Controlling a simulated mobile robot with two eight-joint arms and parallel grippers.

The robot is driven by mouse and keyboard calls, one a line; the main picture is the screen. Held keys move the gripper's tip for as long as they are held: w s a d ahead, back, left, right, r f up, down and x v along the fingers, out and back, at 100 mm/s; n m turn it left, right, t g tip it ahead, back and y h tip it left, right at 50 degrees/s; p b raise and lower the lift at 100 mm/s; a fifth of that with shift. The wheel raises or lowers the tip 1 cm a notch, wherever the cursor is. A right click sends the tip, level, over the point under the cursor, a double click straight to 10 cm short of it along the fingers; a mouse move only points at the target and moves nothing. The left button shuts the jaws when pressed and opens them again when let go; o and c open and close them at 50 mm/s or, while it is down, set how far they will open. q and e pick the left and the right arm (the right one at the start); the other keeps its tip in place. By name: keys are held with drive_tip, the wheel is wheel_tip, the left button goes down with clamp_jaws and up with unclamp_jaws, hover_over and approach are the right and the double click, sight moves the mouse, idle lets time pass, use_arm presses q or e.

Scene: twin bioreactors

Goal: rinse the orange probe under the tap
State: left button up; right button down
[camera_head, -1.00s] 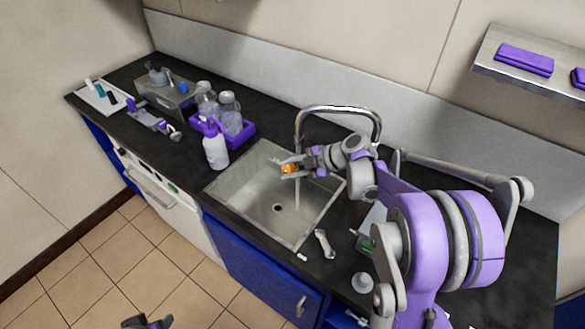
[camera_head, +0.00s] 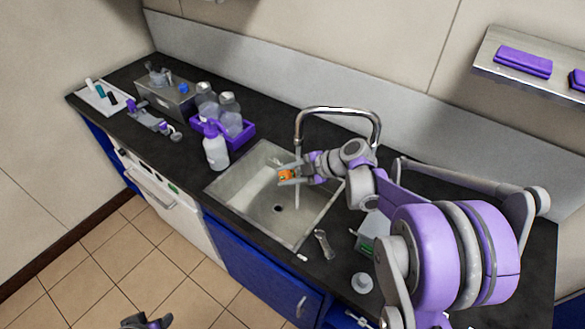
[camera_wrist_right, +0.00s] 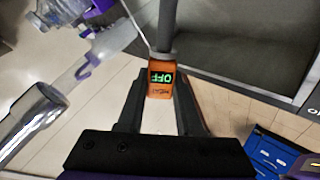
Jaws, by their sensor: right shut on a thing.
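My right gripper (camera_head: 283,176) is shut on the orange probe (camera_head: 287,174) and holds it above the sink basin (camera_head: 250,187). The tap (camera_head: 338,109) arches over the basin. Its metal spout (camera_wrist_right: 35,120) shows at the left of the wrist view, with a pale translucent streak that looks like water, apart from the probe's orange body. Contact at the shaft's far end cannot be told. My left gripper (camera_head: 147,321) is partly cut off at the bottom edge.
A white spray bottle (camera_head: 216,150) stands left of the sink, before a purple rack (camera_head: 238,140) of clear bottles. A grey tool (camera_head: 324,244) and a white cup (camera_head: 362,283) lie on the dark counter at right. A shelf (camera_head: 535,75) hangs at upper right.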

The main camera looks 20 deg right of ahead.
drive_tip(key=s+a, duration=0.1)
drive_tip(key=s, duration=0.1)
drive_tip(key=s+a+r, duration=0.1)
drive_tip(key=s+a, duration=0.1)
drive_tip(key=shift+a+r+p, duration=0.2)
drive_tip(key=shift+a+p, duration=0.05)
drive_tip(key=shift+p, duration=0.15)
idle(0.8)
drive_tip(key=w+a+f+m+t+h, duration=0.1)
drive_tip(key=w+f+m+t+h, duration=0.2)
drive_tip(key=w+f+m+h, duration=0.2)
drive_tip(key=shift+f+m+t+h, duration=0.3)
drive_tip(key=shift+f+m+h, duration=1.35)
drive_tip(key=shift+m, duration=0.65)
